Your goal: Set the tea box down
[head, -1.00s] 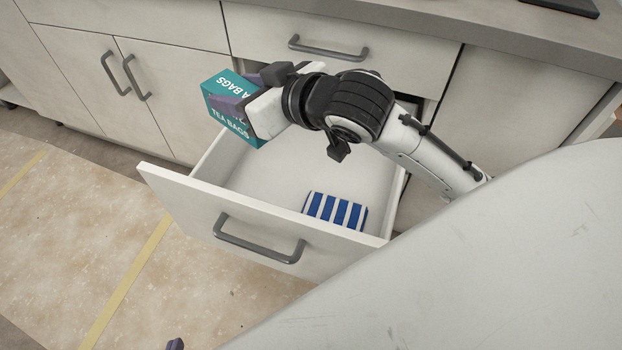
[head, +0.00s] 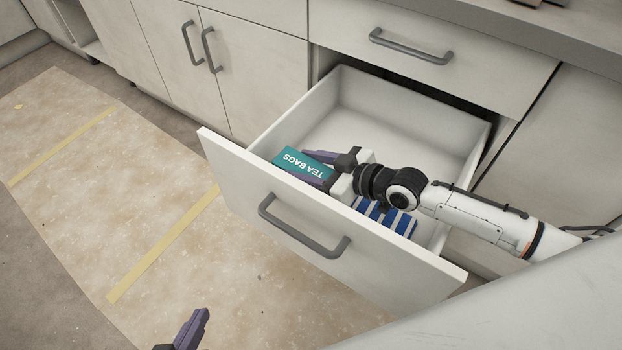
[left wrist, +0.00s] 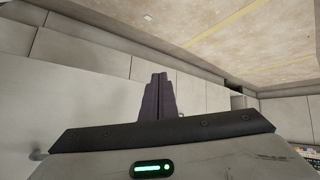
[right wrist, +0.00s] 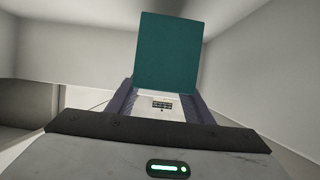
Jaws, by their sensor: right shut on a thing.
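The teal tea box (head: 298,163), lettered TEA BAGS, is inside the open drawer (head: 330,251), near its front left corner. My right gripper (head: 322,168) is shut on it, with one finger on each side. The right wrist view shows a plain teal face of the box (right wrist: 168,52) between the fingers (right wrist: 160,98). I cannot tell whether the box touches the drawer floor. My left gripper (head: 186,334) is far from the box, low at the front left of the head view. In the left wrist view its fingers (left wrist: 158,95) are together and empty.
A blue and white striped item (head: 386,216) lies in the drawer behind its front panel, partly hidden by my right arm. The back of the drawer floor (head: 375,125) is clear. A closed drawer (head: 410,48) is above, under the counter edge.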

